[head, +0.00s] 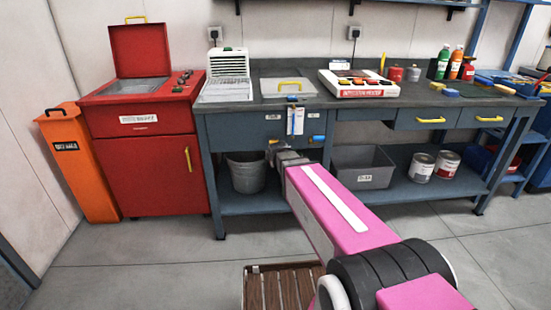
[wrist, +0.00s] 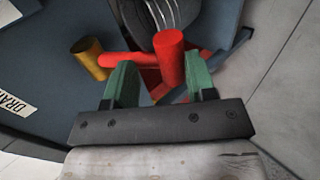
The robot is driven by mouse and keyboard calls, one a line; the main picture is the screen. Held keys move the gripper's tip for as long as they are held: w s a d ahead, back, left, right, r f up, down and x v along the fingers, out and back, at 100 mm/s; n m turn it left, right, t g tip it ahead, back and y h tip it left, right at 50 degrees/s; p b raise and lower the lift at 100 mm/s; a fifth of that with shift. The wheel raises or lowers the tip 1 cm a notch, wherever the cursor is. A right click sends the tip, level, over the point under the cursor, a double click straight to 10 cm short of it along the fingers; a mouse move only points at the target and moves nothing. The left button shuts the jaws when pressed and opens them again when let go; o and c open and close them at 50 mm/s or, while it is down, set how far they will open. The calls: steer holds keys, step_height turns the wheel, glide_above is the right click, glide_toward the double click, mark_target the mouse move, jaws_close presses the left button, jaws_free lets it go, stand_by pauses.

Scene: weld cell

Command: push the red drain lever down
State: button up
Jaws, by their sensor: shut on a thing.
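The red drain lever (wrist: 170,58) shows in the wrist view as a thick upright grip at the end of a red bar. The bar runs left to a brass-coloured fitting (wrist: 88,58). My gripper (wrist: 158,85) has its green finger pads on either side of the red lever and is shut on it. In the head view my gripper (head: 280,152) is at the front of the bench, below its top, above and right of the metal bucket. The lever is hidden behind my arm there.
A "DRAIN" label (wrist: 14,105) is left of the fitting. The metal bucket (head: 246,173) and a grey bin (head: 362,168) stand on the lower shelf. A blue-handled part (head: 317,138) sticks out right of my gripper. A red cabinet (head: 147,162) stands left; open floor lies in front.

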steer(key=shift+x, duration=0.9)
steer(key=shift+f, duration=0.1)
steer(key=o, duration=1.2)
steer(key=shift+o, duration=0.2)
steer(key=v, duration=1.2)
steer(key=shift+s, duration=0.4)
